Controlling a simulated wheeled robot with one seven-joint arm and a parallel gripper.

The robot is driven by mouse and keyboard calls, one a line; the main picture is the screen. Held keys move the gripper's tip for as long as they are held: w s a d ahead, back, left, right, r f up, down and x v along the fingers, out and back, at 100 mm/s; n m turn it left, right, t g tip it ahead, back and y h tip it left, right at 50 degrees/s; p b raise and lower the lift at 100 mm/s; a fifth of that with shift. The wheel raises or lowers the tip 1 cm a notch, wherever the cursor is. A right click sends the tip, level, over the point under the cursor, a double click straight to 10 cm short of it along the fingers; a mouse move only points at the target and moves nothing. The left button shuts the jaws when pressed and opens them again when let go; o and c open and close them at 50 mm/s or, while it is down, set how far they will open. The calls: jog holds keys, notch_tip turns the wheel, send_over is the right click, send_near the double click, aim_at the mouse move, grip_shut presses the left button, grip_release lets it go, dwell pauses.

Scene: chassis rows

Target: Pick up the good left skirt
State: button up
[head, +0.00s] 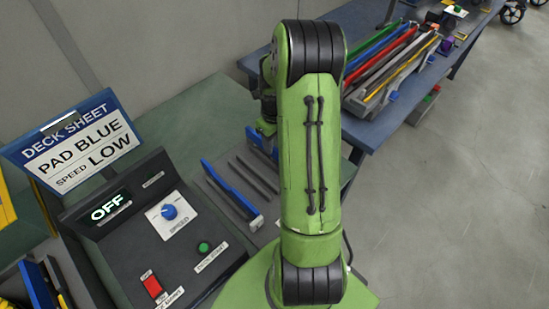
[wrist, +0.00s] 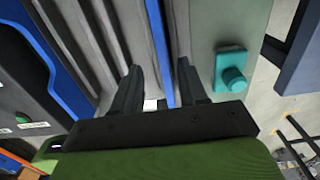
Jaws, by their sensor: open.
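In the head view a long blue strip (head: 232,188) with a pale end lies on the grooved bench beside the console. Another blue piece (head: 262,143) shows partly behind my arm. Which of them is the good left skirt I cannot tell. In the wrist view my gripper (wrist: 159,67) is open, with its two dark fingers on either side of a thin upright blue strip (wrist: 158,38). I cannot tell whether the fingers touch it. A wider blue piece (wrist: 55,75) lies to the left. My gripper is hidden behind my arm in the head view.
A console (head: 150,235) reading OFF and a deck sheet sign (head: 75,145) stand at the left. Grey grooves (wrist: 85,40) run beside the strip. A teal block with a knob (wrist: 231,70) sits right of my fingers. A blue table (head: 375,130) holds several coloured strips.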

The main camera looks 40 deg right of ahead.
aim_at(276, 149)
jog(key=f, duration=0.5)
jog(key=shift+d+f+b, duration=0.15)
jog(key=shift+d+b, duration=0.1)
jog(key=shift+b, duration=0.1)
grip_shut()
